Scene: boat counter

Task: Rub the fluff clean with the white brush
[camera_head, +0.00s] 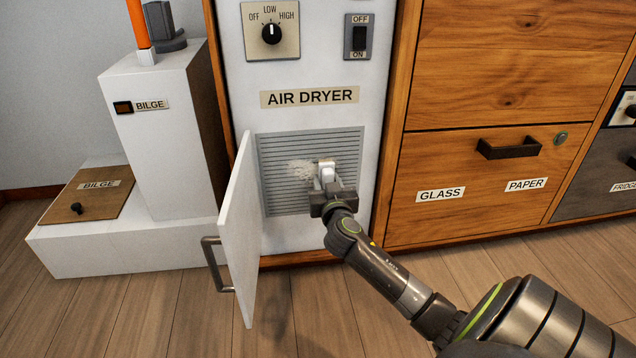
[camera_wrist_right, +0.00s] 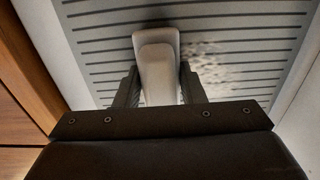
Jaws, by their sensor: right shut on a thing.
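The grey fluff (camera_head: 302,169) lies as a speckled patch on the slatted grille (camera_head: 275,200) of the air dryer. My right gripper (camera_head: 328,188) is shut on the white brush (camera_head: 326,169) and holds it in front of the grille, just right of the fluff in the head view. In the right wrist view the brush (camera_wrist_right: 156,60) stands between the two dark fingers (camera_wrist_right: 158,88), and the fluff (camera_wrist_right: 212,68) shows to its right. The brush's far face is hidden, so I cannot tell whether it touches the grille. My left gripper is out of view.
A white door (camera_head: 238,230) with a grey handle (camera_head: 214,265) stands open left of the grille. Above are a dial (camera_head: 271,34) and an off/on switch (camera_head: 359,37). Wooden drawers (camera_head: 485,190) are at the right, and a white bilge box (camera_head: 165,140) is at the left.

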